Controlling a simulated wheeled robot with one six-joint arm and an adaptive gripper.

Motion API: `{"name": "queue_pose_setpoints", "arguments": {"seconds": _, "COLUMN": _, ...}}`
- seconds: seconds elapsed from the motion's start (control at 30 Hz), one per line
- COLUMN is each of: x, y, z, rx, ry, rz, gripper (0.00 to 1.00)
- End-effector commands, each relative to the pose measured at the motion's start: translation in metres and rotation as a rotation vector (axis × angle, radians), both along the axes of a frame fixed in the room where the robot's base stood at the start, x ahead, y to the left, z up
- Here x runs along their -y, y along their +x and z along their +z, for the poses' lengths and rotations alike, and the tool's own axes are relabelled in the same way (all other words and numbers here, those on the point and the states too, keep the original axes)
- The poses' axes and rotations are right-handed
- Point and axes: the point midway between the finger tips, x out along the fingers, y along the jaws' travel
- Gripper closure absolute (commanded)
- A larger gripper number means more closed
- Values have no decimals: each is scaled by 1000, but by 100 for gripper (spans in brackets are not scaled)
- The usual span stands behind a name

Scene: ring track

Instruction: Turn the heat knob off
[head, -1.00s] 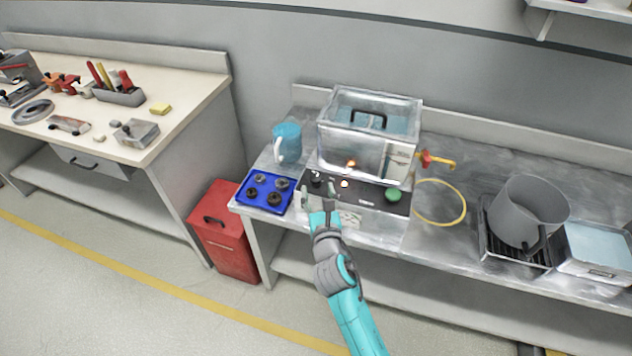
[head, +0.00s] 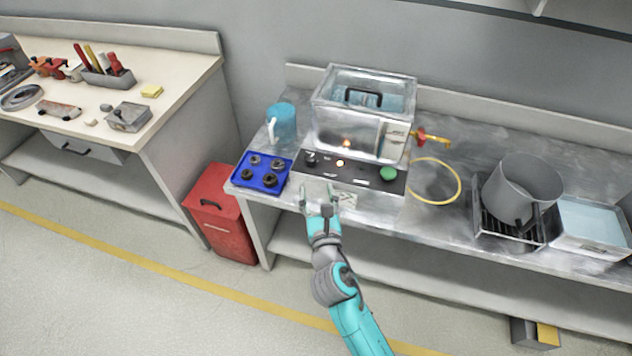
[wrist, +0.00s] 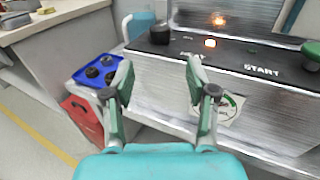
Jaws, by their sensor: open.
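The heat knob (head: 311,158) is a small black knob at the left end of the black control panel (head: 360,178) on the front of the bath unit. It also shows in the wrist view (wrist: 160,34), beyond my fingers, with a glowing orange lamp (wrist: 210,43) to its right. Its pointer direction is too small to tell. My gripper (head: 319,194) is open and empty, in front of the unit's front face and apart from the knob. In the wrist view my gripper (wrist: 158,78) has its two fingers spread, with the knob above the gap.
A green START button (head: 389,174) sits at the panel's right end. A blue tray (head: 243,182) with dark round parts and a blue jug (head: 281,127) stand left of the unit. A yellow hoop (head: 458,186) lies right. A red bin (head: 222,226) stands on the floor.

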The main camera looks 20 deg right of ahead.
Motion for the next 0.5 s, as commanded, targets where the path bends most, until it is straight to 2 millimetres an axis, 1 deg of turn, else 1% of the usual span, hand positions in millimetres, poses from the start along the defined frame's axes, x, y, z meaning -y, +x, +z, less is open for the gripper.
{"name": "queue_pose_setpoints", "arguments": {"seconds": 0.13, "x": -13, "y": 20, "z": -11, "rx": -48, "ry": -10, "rz": -105, "gripper": 43}}
{"name": "queue_pose_setpoints", "arguments": {"seconds": 0.23, "x": -22, "y": 30, "z": -12, "rx": -62, "ry": -16, "rz": -218, "gripper": 43}}
{"name": "queue_pose_setpoints", "arguments": {"seconds": 0.33, "x": -31, "y": 34, "z": -7, "rx": -45, "ry": -16, "rz": -328, "gripper": 43}}
{"name": "queue_pose_setpoints", "arguments": {"seconds": 0.5, "x": -44, "y": 31, "z": 5, "rx": 1, "ry": -7, "rz": -457, "gripper": 43}}
